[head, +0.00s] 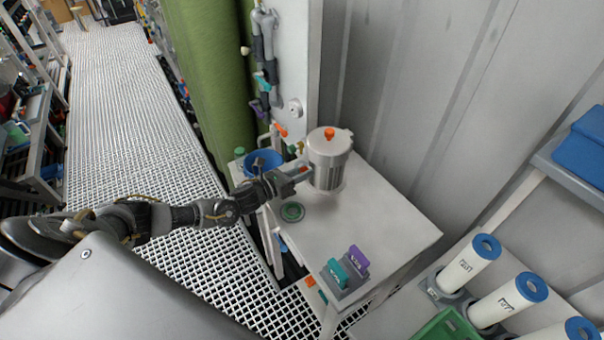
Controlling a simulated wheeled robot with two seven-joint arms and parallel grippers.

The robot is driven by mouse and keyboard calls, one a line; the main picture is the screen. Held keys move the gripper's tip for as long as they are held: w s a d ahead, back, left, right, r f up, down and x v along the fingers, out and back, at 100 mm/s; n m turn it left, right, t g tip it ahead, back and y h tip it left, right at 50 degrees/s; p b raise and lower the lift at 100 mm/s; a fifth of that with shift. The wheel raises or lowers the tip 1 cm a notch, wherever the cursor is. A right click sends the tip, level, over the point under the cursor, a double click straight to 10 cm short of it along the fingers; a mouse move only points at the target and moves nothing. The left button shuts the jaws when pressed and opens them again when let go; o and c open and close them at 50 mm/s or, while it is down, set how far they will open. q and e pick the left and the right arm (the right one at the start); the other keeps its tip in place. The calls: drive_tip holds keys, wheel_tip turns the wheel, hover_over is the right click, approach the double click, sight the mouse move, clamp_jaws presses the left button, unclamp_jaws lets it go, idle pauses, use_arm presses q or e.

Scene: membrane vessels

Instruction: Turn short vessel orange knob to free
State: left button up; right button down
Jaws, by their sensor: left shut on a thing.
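The short vessel (327,168) is a grey metal cylinder standing upright near the back of a white table. An orange knob (329,133) sits on top of its lid, clear of any gripper. My left gripper (304,173) reaches in from the left at the vessel's left side, below the lid. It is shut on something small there. The fingers hide most of that part, so I cannot tell exactly what it is. My right gripper is not in view.
The white table (392,225) is bare to the vessel's right. A green disc (292,212) and a holder with teal and purple pieces (348,272) lie on it. A blue bowl (263,162) and piping (265,60) stand behind my gripper. White cylinders (470,265) stand at the lower right.

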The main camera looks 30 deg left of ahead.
use_arm(q)
drive_tip(key=n+b, duration=0.1)
drive_tip(key=n, duration=0.3)
drive_tip(key=shift+n, duration=0.3)
drive_tip(key=n+b, duration=0.1)
drive_tip(key=n, duration=0.2)
drive_tip(key=shift+n, duration=0.3)
drive_tip(key=n, duration=0.3)
drive_tip(key=shift+n, duration=0.3)
drive_tip(key=shift+r+n+b, duration=0.1)
drive_tip(key=shift+n+b, duration=0.25)
drive_tip(key=shift+n, duration=1.95)
drive_tip(key=o, duration=1)
